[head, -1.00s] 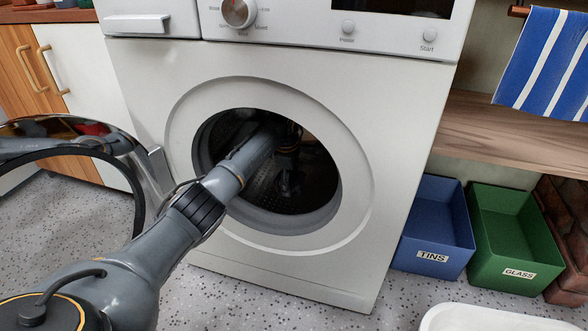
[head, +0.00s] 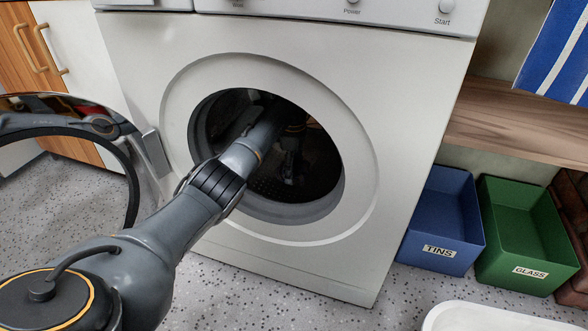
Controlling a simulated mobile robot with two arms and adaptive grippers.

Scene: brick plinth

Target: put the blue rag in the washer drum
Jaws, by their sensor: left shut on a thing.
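The white washer (head: 300,262) stands in front of me with its round door (head: 152,160) swung open to the left. My left arm reaches through the opening into the dark drum (head: 325,195). My left gripper (head: 291,168) is inside the drum, pointing down, above the perforated drum wall. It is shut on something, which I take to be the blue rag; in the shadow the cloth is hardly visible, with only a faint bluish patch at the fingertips. My right gripper is not in view.
A blue bin (head: 440,220) marked TINS and a green bin (head: 527,236) marked GLASS stand right of the washer under a wooden shelf (head: 525,125). A white rim (head: 500,318) shows at the bottom right.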

